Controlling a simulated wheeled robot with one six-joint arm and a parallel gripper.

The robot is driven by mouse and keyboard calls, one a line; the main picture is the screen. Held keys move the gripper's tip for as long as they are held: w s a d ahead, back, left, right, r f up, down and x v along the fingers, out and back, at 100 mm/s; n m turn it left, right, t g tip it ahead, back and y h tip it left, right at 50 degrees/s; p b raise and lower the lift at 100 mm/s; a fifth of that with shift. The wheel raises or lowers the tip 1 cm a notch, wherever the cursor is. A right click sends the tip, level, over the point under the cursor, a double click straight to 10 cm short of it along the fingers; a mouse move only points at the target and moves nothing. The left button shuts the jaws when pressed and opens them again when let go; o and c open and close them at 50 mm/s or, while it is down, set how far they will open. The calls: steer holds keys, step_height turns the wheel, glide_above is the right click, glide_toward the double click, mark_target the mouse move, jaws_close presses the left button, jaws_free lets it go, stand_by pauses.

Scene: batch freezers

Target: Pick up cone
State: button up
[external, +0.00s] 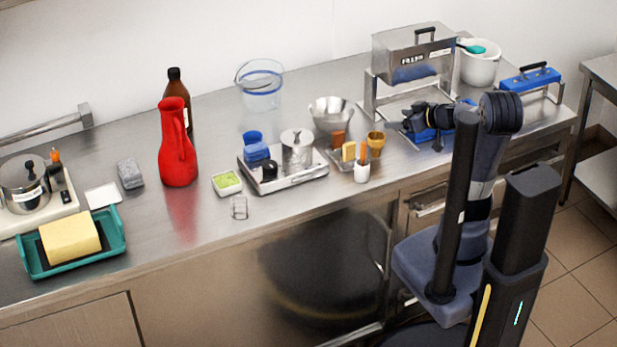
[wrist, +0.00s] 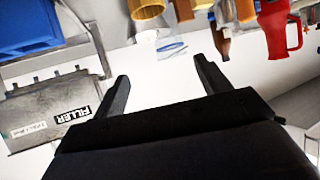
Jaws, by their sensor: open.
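The cone (external: 376,140) is golden brown with a wide rim and stands upright on the counter, right of two small blocks. In the wrist view a golden, cup-shaped thing at the top edge, cut off by the frame, looks like the cone (wrist: 147,8). My gripper (external: 393,125) is to the right of the cone and a little above it, apart from it. In the wrist view my gripper's (wrist: 161,75) two black fingers are spread with nothing between them.
A metal bowl (external: 332,113) is behind left, and a tray with a steel pot (external: 297,150) is further left. The steel filler box (external: 413,58) stands behind my gripper.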

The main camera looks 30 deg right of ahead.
glide_toward(383, 144)
steer(key=x, duration=0.3)
steer(key=shift+w+a, duration=0.2)
steer(key=b+x, duration=0.2)
steer(key=x, duration=0.3)
steer(key=shift+r+b+x, duration=0.15)
steer(key=shift+b+x, duration=0.1)
steer(key=shift+x, duration=1.15)
steer(key=shift+r+b+x, duration=0.2)
steer(key=shift+b+x, duration=0.05)
steer(key=shift+x, duration=1.15)
steer(key=shift+w+d, duration=0.1)
steer(key=shift+w, duration=0.1)
steer(key=c, duration=1.1)
